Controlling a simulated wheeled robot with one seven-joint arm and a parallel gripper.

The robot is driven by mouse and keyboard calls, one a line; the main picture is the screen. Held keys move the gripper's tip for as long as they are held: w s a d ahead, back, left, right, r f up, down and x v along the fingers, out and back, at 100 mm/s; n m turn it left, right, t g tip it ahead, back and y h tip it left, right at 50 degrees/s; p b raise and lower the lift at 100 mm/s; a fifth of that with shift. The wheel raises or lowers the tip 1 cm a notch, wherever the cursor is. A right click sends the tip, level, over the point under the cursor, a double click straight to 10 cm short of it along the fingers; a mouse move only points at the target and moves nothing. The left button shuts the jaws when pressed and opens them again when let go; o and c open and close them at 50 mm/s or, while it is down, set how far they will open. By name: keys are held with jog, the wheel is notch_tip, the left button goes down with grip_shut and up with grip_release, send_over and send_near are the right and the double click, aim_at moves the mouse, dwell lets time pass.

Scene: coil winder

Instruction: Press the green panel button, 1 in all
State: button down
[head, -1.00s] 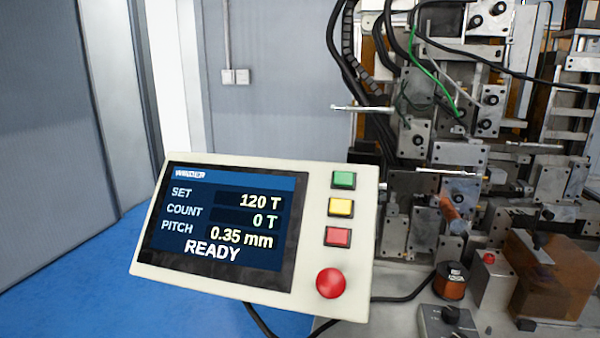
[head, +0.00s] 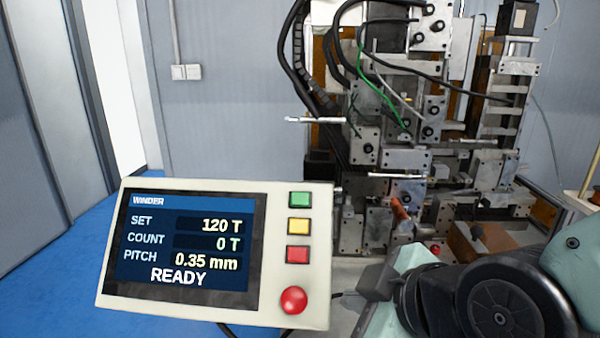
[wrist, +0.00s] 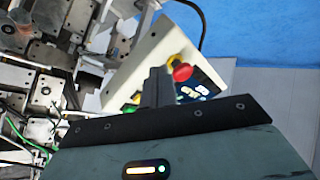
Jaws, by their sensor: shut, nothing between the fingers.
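The winder panel (head: 220,312) is a cream box tilted in the head view, with a screen (head: 185,243) reading SET 120 T, COUNT 0 T, PITCH 0.35 mm, READY. The green button (head: 300,200) is at the top of its button column. In the wrist view the panel (wrist: 150,45) lies beyond my gripper (wrist: 156,76), whose fingers are shut and empty. The fingers cover part of the panel face there; a bit of the green button (wrist: 129,108) shows beside them. I cannot tell the gap between fingertips and panel.
Below the green button are a yellow button (head: 298,226), a red button (head: 298,254) and a round red mushroom button (head: 293,300). The coil winder (head: 400,150) with its cables and thin rods stands behind and right of the panel. Blue floor (head: 45,275) is open at left.

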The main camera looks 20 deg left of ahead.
aim_at(300, 199)
jog(key=w+a+r+n+t+y+p, duration=0.1)
jog(key=a+r+n+t+y+p, duration=0.1)
jog(key=r, duration=0.5)
jog(key=w+a+r+n+t+y+p, duration=0.1)
jog(key=a+r+n+t+y+p, duration=0.1)
jog(key=a+r+n+t, duration=0.2)
notch_tip(300, 199, up, 3)
jog(key=shift+w+a+r+n+t, duration=0.2)
jog(key=shift+a+n+t, duration=0.25)
jog(key=shift+a, duration=0.7)
jog(key=shift+f, duration=0.15)
jog(key=w+f+b, duration=0.2)
jog(key=w+a+f+b, duration=0.1)
jog(key=w+f+b, duration=0.1)
jog(key=w+f, duration=0.1)
jog(key=shift+a, duration=0.15)
jog(key=shift+w+a+f+b, duration=0.15)
jog(key=shift+w+f+b, duration=0.2)
jog(key=shift+w, duration=0.4)
jog(key=shift+w+f+b, duration=0.25)
jog(key=shift+w+b, duration=0.05)
jog(key=shift+b, duration=0.05)
